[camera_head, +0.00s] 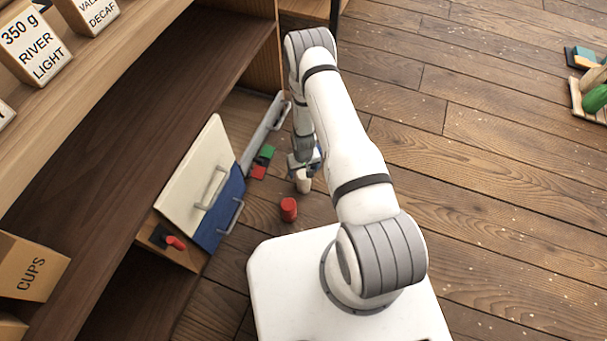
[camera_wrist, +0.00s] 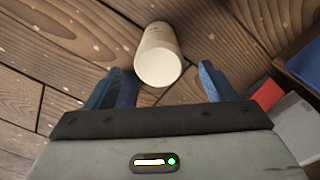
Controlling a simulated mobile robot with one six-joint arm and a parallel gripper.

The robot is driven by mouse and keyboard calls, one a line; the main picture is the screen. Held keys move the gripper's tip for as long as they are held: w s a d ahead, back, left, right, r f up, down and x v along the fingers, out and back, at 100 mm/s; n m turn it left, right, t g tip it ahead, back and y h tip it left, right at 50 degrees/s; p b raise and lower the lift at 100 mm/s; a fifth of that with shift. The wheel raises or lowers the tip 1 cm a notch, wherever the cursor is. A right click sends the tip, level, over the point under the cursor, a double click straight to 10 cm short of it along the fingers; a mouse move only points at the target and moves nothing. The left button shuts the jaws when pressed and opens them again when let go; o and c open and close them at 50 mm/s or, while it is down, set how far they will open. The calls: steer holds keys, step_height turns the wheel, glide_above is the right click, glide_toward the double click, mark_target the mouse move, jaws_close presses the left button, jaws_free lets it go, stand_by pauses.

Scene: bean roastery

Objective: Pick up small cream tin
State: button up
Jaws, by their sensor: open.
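The small cream tin (camera_wrist: 158,57) is a pale cylinder on the wooden floor. In the wrist view it lies between and just ahead of the two blue fingers of my gripper (camera_wrist: 162,85). The fingers are apart and hold nothing. In the head view the tin (camera_head: 303,184) shows just below my gripper (camera_head: 304,165), which is low near the floor and partly hides it. I cannot tell whether a finger touches the tin.
A red cylinder (camera_head: 288,209) stands on the floor nearby. Red and green blocks (camera_head: 263,160) lie left of my gripper, beside a drawer with a cream and blue front (camera_head: 205,180). Wooden shelves (camera_head: 150,110) rise at left. The floor at right (camera_head: 480,190) is mostly clear.

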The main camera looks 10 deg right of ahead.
step_height(320, 180, down, 7)
steer(key=b, duration=0.2)
steer(key=shift+w+r+b, duration=0.1)
steer(key=shift+b, duration=0.3)
steer(key=shift+r, duration=0.1)
steer(key=c, duration=1.2)
